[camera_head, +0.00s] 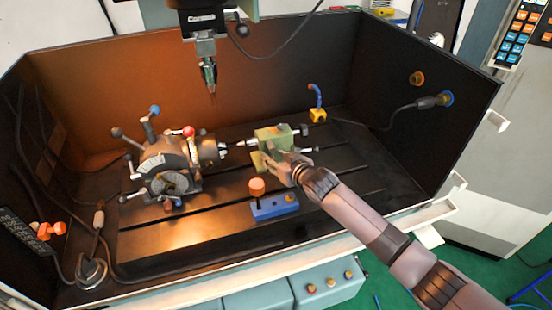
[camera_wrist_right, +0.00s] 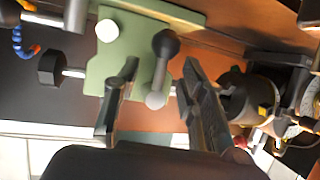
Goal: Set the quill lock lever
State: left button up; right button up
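The green tailstock (camera_head: 270,136) stands on the slotted table, right of the indexing head (camera_head: 165,170). In the right wrist view the tailstock's green face (camera_wrist_right: 140,30) fills the upper middle. A short lever (camera_wrist_right: 162,60), dark at its upper end and with a grey ball at its lower end, stands out from this face; it appears to be the quill lock lever. My right gripper (camera_head: 276,166) is at the tailstock's near side. Its fingers (camera_wrist_right: 160,78) are spread, one on each side of the lever, with visible gaps. In the head view the gripper hides the lever. My left gripper is not in view.
A spindle with a drill chuck (camera_head: 208,72) hangs above the table. A blue block (camera_head: 273,207) with an orange-topped knob lies in front of the tailstock. A yellow block with a blue hose (camera_head: 318,113) stands behind.

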jog(key=shift+c, duration=0.2)
jog(key=c, duration=0.8)
grip_shut()
